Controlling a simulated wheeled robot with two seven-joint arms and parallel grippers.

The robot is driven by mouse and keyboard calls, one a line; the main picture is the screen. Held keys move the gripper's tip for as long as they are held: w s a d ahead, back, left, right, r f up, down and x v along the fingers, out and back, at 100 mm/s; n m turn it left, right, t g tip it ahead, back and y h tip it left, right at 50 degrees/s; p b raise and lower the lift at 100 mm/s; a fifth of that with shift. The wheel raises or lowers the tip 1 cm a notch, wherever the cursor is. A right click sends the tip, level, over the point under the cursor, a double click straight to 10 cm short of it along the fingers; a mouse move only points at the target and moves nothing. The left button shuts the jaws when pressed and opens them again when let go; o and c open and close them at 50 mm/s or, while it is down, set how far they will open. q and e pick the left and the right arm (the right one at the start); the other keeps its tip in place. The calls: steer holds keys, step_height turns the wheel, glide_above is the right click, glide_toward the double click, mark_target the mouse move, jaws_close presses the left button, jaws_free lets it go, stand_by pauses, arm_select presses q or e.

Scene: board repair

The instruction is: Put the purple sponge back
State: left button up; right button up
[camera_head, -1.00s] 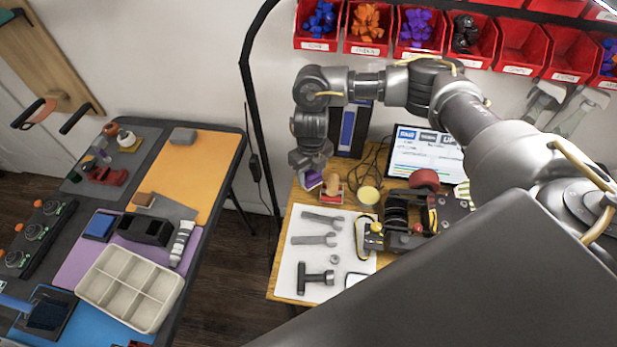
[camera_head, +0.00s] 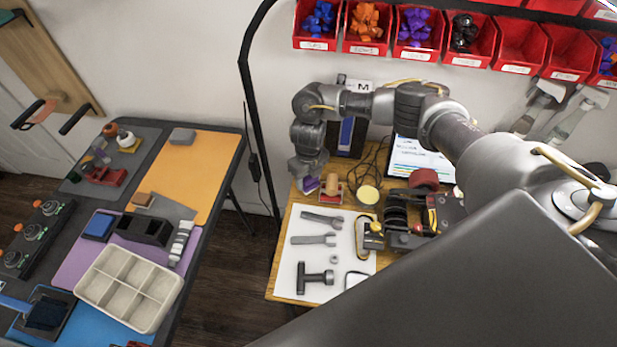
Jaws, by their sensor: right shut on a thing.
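The purple sponge (camera_head: 309,185) is at the back left of the wooden workbench (camera_head: 284,268). My right gripper (camera_head: 305,176) points down over it and is shut on it; the fingers and arm hide part of the sponge. Just right of it stands a red holder (camera_head: 331,192) with a tan, rounded item (camera_head: 332,182) in it. I cannot tell whether the sponge touches the bench top. My left gripper is not in view.
A white mat (camera_head: 313,262) with wrenches and a T-handled tool lies in front. A yellow round item (camera_head: 368,195) and a black-and-red machine (camera_head: 402,215) stand to the right. A dark side table (camera_head: 188,262) stands left across a gap. Red bins (camera_head: 416,35) hang above.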

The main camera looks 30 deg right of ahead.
steer(key=shift+f, duration=0.15)
steer(key=o, duration=0.9)
step_height(320, 180, up, 12)
steer(key=shift+r, duration=0.2)
stand_by(0.3)
